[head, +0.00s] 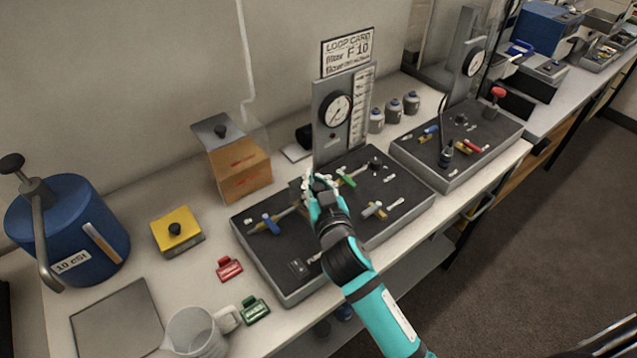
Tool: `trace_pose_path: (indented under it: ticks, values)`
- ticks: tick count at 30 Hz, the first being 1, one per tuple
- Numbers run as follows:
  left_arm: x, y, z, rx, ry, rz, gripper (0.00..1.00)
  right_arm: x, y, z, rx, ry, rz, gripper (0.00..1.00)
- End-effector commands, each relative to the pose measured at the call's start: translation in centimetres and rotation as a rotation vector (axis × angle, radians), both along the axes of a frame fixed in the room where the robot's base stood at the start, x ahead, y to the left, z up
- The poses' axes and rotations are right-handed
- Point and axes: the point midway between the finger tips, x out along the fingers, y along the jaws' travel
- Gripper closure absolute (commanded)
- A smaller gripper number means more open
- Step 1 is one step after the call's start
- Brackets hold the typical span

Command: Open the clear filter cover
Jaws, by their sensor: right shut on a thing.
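My right gripper (318,187) reaches in from below over the middle of the near dark board (285,262). Its fingers are shut on a small pale part between the blue-handled and green-handled valves, in front of the gauge panel. This part looks like the clear filter cover, but the fingers hide most of it, so I cannot tell how far it is open. The blue-handled valve (270,223) is left of the gripper and the green-handled valve (346,180) is right of it. My left gripper is not in view.
The gauge panel (324,140) stands upright behind the gripper, below a sign (347,52). A clear-walled box (240,165), a yellow block (176,232), a blue tank (72,225) and a jug (192,335) are at left. A second board (465,160) is at right.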

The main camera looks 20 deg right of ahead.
Motion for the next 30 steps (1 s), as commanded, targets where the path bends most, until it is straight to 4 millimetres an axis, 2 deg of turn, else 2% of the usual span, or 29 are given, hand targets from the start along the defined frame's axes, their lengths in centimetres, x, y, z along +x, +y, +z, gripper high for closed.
trace_pose_path:
  ticks: [1,5,9,30]
  values:
    - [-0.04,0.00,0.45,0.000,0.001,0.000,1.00,0.47,0.42,0.96,0.004,-0.013,0.009,1.00]
    - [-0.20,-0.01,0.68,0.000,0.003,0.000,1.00,1.34,0.46,1.08,0.005,-0.017,0.010,1.00]
    - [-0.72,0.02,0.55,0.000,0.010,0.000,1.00,1.28,0.51,1.08,0.006,-0.019,0.011,1.00]
    - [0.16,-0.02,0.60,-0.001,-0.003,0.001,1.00,1.31,0.52,1.14,0.007,-0.021,0.012,1.00]
